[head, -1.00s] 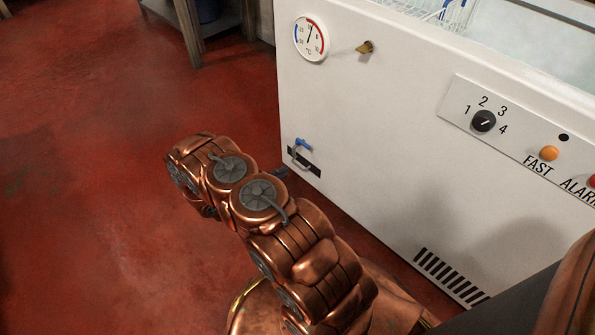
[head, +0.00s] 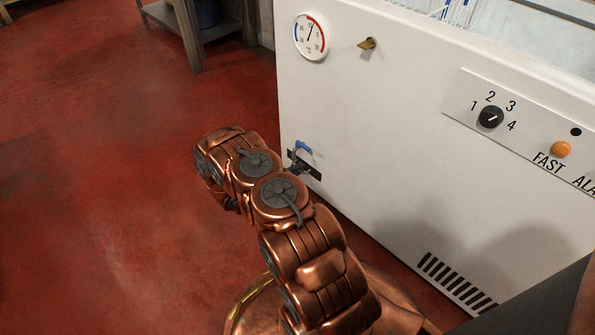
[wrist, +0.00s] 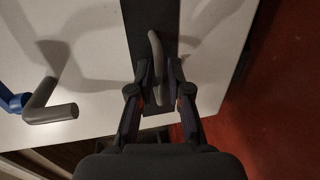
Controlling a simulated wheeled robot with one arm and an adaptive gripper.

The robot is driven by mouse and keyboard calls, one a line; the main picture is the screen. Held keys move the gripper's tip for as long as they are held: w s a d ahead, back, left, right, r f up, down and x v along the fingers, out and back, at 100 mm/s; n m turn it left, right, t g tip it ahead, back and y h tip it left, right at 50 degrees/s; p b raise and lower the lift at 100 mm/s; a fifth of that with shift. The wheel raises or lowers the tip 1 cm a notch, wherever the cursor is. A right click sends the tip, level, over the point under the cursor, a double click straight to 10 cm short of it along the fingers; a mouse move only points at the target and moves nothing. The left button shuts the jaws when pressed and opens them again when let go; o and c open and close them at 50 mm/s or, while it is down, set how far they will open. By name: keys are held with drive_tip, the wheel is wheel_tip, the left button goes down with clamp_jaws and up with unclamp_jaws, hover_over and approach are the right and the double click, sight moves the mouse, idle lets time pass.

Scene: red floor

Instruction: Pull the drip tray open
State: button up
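The drip tray (head: 316,175) shows as a dark strip low on the left of the white freezer front. In the wrist view its dark front (wrist: 137,22) carries a curved grey handle (wrist: 156,62). My gripper (wrist: 160,78) is at that handle, with one finger on each side of it. The fingers look apart, with gaps beside the handle, so I see no firm grip. In the head view my gripper (head: 298,167) is at the tray front, partly hidden by my arm. The tray looks flush with the freezer front.
A blue-levered drain tap (head: 303,147) sits just above the tray; its grey spout (wrist: 50,108) is left of my gripper in the wrist view. The white freezer (head: 390,130) fills the right side. The red floor (head: 110,190) is clear to the left. A table (head: 190,35) stands behind.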

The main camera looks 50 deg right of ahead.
clamp_jaws()
idle(0.6)
